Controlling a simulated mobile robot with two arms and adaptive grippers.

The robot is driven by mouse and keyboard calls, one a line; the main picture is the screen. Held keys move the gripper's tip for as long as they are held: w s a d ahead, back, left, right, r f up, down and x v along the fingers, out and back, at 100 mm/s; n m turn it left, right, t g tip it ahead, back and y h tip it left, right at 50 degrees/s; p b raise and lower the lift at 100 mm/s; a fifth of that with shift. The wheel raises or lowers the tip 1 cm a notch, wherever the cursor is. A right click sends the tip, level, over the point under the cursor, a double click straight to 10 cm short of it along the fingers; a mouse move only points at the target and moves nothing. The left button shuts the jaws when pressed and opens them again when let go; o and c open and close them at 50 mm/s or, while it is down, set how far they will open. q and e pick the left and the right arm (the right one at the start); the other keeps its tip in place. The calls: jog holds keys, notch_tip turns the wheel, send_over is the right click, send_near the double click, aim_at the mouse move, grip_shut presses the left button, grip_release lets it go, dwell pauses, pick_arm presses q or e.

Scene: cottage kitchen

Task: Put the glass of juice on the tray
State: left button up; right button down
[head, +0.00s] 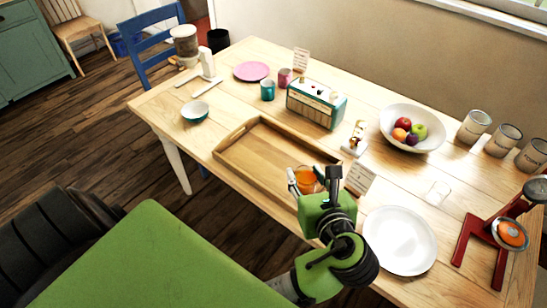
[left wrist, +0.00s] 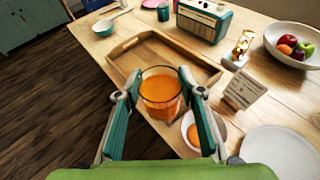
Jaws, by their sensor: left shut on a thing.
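The glass of orange juice (head: 306,178) is upright between the fingers of my left gripper (head: 314,182), which is shut on it. In the left wrist view the glass (left wrist: 160,92) sits between the two green fingertips (left wrist: 160,98). The wooden tray (head: 236,169) lies on the table behind and left of the glass. The glass overlaps the tray's near right end in the picture; I cannot tell its height above it. The visible tray floor is bare. My right gripper is not in view.
A small card (head: 360,179) and a white plate (head: 399,241) are right of the gripper. A small white bowl (left wrist: 204,132) is close by the glass. A radio (head: 316,106), a figurine (head: 355,138) and a fruit bowl (head: 412,128) stand behind.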

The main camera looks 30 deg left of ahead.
pick_arm(q)
jog(key=w+a+f+m+t+h+b, duration=0.1)
jog(key=w+a+f, duration=0.1)
jog(key=w, duration=0.6)
jog(key=w+a+f+m+t+h+b, duration=0.1)
jog(key=w+a+f+b, duration=0.15)
jog(key=w, duration=0.55)
jog(key=p, duration=0.2)
send_over(277, 161)
jog(key=shift+m, duration=0.3)
notch_tip(277, 161, down, 9)
jog(key=shift+d+r, duration=0.1)
jog(key=shift+d, duration=0.05)
jog(key=shift+a+f+b, duration=0.15)
jog(key=shift+f, duration=0.8)
jog(key=shift+a+f+b, duration=0.1)
jog(key=shift+f+b, duration=0.05)
jog(key=shift+f, duration=0.8)
jog(key=shift+f, duration=0.1)
jog(key=o, duration=1.3)
